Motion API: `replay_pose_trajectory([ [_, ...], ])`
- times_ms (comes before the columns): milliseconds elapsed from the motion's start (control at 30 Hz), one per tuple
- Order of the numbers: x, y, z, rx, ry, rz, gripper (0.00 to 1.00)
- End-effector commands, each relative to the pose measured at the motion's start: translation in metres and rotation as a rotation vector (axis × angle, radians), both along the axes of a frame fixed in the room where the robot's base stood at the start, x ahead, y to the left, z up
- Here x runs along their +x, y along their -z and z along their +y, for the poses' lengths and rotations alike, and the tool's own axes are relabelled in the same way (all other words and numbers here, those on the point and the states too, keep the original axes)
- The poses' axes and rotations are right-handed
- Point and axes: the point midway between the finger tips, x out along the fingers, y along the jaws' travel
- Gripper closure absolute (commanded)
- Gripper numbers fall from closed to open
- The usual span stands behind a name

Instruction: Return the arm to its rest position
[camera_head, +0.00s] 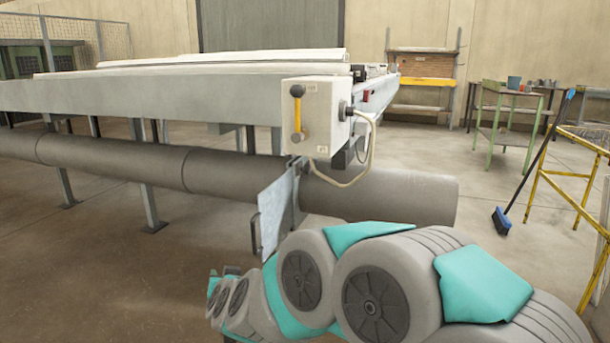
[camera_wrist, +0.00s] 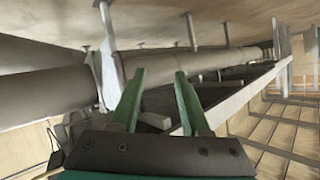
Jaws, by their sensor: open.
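My gripper (camera_wrist: 160,73) shows in the wrist view with two green fingers standing apart. Nothing is between them. In the head view my arm stretches from the lower right corner towards the lower middle, bent, with teal and grey links. Its far end is low, in front of the bench (camera_head: 180,95); the fingers cannot be made out clearly there. A pale control box (camera_head: 318,130) sits on the bench's near end, above and beyond my arm. Its lever (camera_head: 297,115) has a black knob and a yellow part and stands upright. My arm appears apart from the box.
A thick grey pipe (camera_head: 110,165) runs under the bench. A metal plate (camera_head: 275,215) with a handle hangs close to my arm. A blue broom (camera_head: 503,220), yellow frame (camera_head: 545,190) and green table (camera_head: 505,130) stand right. Floor at lower left is clear.

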Motion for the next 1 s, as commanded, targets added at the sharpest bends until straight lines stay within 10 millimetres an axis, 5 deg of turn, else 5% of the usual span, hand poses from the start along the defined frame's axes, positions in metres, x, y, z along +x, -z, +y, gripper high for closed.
replay_pose_trajectory([
  [367, -0.106, 0.015, -0.094, -0.109, -0.201, 0.391, 0.54],
  [567, -0.189, 0.035, -0.175, -0.226, -0.194, 0.651, 0.54],
  [800, -0.308, 0.05, -0.278, -0.353, -0.077, 1.001, 0.54],
  [1000, -0.374, 0.048, -0.322, -0.397, 0.017, 1.187, 0.54],
])
